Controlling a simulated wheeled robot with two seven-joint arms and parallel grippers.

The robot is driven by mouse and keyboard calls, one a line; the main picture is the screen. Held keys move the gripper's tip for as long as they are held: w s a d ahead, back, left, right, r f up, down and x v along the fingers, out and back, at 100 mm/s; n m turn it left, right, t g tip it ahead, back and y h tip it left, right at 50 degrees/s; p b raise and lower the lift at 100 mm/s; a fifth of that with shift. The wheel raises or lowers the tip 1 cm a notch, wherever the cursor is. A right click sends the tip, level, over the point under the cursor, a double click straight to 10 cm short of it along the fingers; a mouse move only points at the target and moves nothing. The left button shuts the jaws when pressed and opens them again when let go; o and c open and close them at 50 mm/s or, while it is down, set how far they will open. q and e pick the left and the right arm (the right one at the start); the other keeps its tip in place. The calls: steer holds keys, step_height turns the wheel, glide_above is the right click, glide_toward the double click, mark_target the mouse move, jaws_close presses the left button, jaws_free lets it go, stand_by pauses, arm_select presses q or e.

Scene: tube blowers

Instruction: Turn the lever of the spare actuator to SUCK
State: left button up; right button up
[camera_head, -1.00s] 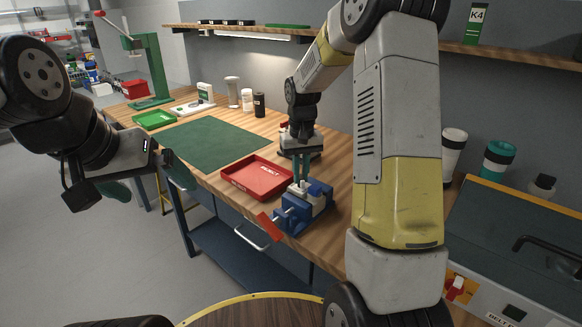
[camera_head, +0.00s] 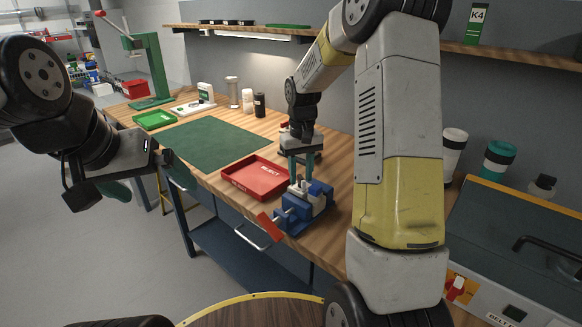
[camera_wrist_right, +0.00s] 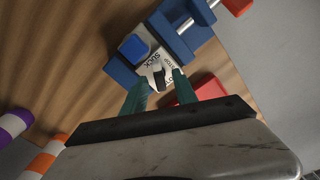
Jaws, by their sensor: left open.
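The spare actuator (camera_wrist_right: 167,64) is a small pale block held in a blue vise (camera_head: 290,221), which also shows in the wrist view (camera_wrist_right: 190,40). Its face carries printed words; SUCK and what looks like STOP are legible in the wrist view. A small dark and pale piece, probably the lever (camera_wrist_right: 157,77), shows near the labels; its exact setting is unclear. My right gripper (camera_head: 301,180) points down over the actuator. Its two teal fingers are apart, on either side of the lever in the wrist view (camera_wrist_right: 160,80). My left gripper (camera_head: 150,183) is open and empty, off the bench's left front edge.
A red REJECT tray (camera_head: 232,186) lies just left of the vise, close to my right gripper. A green mat (camera_head: 210,143) and green tray (camera_head: 154,120) lie further back. A grey machine (camera_head: 500,250) stands at the right. The vise's red handle (camera_head: 268,228) overhangs the bench front.

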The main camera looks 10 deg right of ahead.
mark_target(301, 177)
steer(key=shift+r, duration=3.9)
steer(key=shift+r, duration=0.1)
